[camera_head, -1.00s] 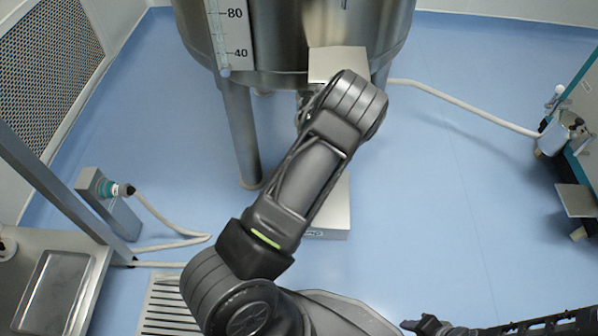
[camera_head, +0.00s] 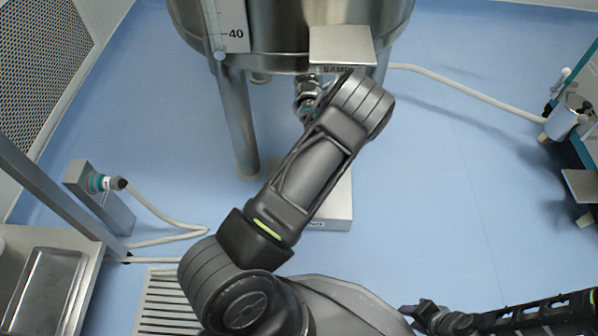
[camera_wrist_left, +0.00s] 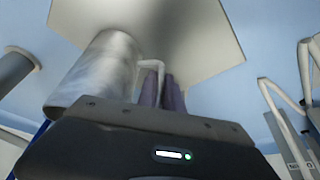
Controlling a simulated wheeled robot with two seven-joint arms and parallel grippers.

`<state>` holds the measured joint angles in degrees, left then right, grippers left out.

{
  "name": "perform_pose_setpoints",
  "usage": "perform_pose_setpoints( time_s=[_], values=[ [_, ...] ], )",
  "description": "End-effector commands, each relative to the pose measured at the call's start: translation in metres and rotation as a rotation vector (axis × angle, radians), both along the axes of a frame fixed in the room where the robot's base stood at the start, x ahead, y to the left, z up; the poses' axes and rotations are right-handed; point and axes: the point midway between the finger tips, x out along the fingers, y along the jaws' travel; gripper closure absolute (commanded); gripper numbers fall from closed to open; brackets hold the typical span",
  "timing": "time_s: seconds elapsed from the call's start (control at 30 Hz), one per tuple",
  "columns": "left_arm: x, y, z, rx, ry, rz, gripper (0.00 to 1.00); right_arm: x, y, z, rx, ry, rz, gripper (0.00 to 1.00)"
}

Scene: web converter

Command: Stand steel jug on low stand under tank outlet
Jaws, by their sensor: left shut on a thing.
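The steel jug (camera_wrist_left: 95,72) shows in the left wrist view as a shiny cylinder. My left gripper (camera_wrist_left: 160,88) is shut on its thin handle. In the head view my left arm hides this gripper and the jug. The low stand (camera_head: 328,208) is on the floor below, partly covered by my arm. A pale square plate lies behind the jug in the wrist view; I cannot tell whether they touch. My right gripper (camera_head: 425,314) is low at right, its jaws unclear.
A small plate (camera_head: 341,44) juts from the tank front above the outlet. A tank leg (camera_head: 238,120) stands left of the stand. A hose (camera_head: 470,92) runs right to a wall unit. A post with a hose (camera_head: 100,190) and a steel bench (camera_head: 50,290) are at left.

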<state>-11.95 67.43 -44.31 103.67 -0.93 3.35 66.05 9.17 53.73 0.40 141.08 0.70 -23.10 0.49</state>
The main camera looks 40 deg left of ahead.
Motion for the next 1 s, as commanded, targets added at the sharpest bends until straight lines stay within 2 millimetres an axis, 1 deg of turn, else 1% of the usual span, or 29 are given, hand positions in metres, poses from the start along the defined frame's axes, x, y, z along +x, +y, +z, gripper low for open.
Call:
perform_pose_setpoints(
  time_s=[0.4, 0.43, 0.7, 1.0],
  values=[
    [0.0006, 0.0002, -0.0039, 0.001, -0.002, 0.001, 1.0, -0.0001, 0.0, -0.0037, 0.0, 0.0, 0.0, 0.64],
    [0.0007, 0.0003, -0.0028, 0.001, -0.002, 0.001, 0.87, -0.0001, -0.0001, -0.0027, 0.0, 0.0, 0.0, 0.64],
    [0.0003, 0.0002, -0.0029, 0.0, 0.0, 0.0, 0.65, -0.0002, 0.0, -0.0025, 0.0, 0.0, 0.0, 0.64],
    [-0.0004, -0.0006, -0.0016, -0.001, 0.002, -0.001, 0.64, 0.0003, -0.0002, -0.001, 0.0, 0.0, 0.0, 0.64]
  ],
)
